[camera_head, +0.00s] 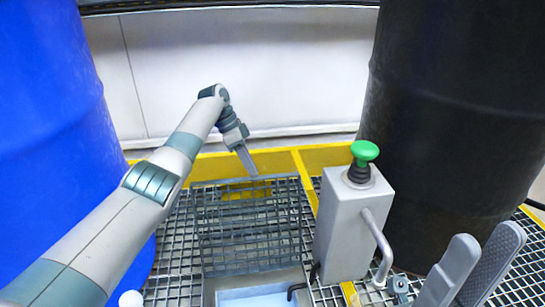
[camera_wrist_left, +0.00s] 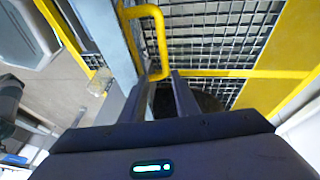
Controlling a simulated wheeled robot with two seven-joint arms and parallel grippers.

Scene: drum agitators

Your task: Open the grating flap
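The grating flap (camera_head: 250,232) is a dark metal grid in the middle of the floor in the head view. It appears raised and tilted, with a pale opening (camera_head: 258,297) in front of it; its exact angle is unclear. My left gripper (camera_head: 252,174) is at the flap's far upper edge. In the left wrist view, a yellow hoop handle (camera_wrist_left: 160,40) stands beside a grey-blue bar (camera_wrist_left: 121,45). The handle's end is near the left gripper's fingertips (camera_wrist_left: 160,77), which are apart; contact is unclear. My right gripper (camera_head: 482,262) is at the lower right, fingers apart and empty.
A grey box (camera_head: 341,235) with a green button (camera_head: 364,151) and a bent pipe stands right of the flap. A blue drum (camera_head: 45,120) is at left, a black drum (camera_head: 450,110) at right. A yellow frame (camera_head: 325,155) and a pale wall (camera_head: 250,65) lie behind.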

